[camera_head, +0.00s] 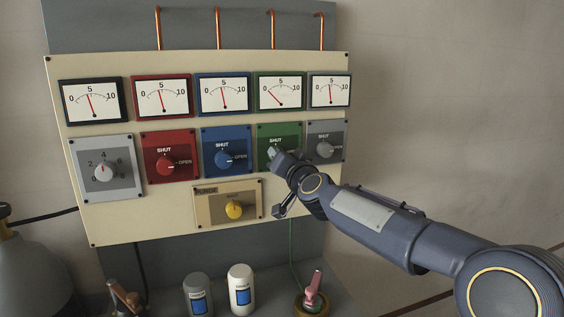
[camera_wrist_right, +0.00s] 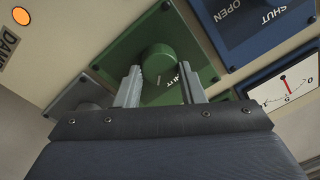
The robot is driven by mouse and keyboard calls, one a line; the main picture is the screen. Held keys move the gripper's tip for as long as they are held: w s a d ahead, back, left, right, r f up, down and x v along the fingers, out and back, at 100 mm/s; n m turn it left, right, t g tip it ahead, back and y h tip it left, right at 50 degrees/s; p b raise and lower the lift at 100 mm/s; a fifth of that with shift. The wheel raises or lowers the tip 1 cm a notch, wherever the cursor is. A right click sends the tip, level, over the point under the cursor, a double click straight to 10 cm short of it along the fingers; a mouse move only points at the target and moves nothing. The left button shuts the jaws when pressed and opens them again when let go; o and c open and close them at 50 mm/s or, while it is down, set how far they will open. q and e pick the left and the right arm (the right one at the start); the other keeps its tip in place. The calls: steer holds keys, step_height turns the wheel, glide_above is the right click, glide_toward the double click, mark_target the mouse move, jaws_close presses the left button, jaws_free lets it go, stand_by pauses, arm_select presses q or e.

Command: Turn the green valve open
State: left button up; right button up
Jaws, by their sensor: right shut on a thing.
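The green valve knob (camera_wrist_right: 158,62) sits on a green plate (camera_wrist_right: 190,50) marked SHUT in the right wrist view. My right gripper (camera_wrist_right: 160,82) has its two fingers on either side of the knob and is shut on it. In the head view the right gripper (camera_head: 272,153) reaches the green plate (camera_head: 290,131) from the right and hides the knob. My left gripper is not in view.
Beside the green plate are a blue valve (camera_head: 223,160), a red valve (camera_head: 166,167) and a grey valve (camera_head: 324,149). A yellow purge knob (camera_head: 235,210) is below. Bottles (camera_head: 241,288) and a pink-handled item (camera_head: 313,290) stand on the ledge. The right wall side is clear.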

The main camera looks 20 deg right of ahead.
steer(key=shift+f+m+h+b, duration=0.15)
steer(key=shift+m+b, duration=0.25)
steer(key=shift+m, duration=1.85)
steer(key=shift+f+m+h+b, duration=0.15)
steer(key=shift+m+b, duration=0.25)
steer(key=shift+m, duration=1.85)
steer(key=shift+r, duration=0.1)
steer(key=o, duration=1)
steer(key=shift+s, duration=0.1)
steer(key=s, duration=0.2)
steer(key=s+b, duration=0.1)
steer(key=s, duration=0.4)
steer(key=shift+s+d+f, duration=0.1)
steer(key=shift+s+f, duration=0.15)
steer(key=shift+s, duration=0.05)
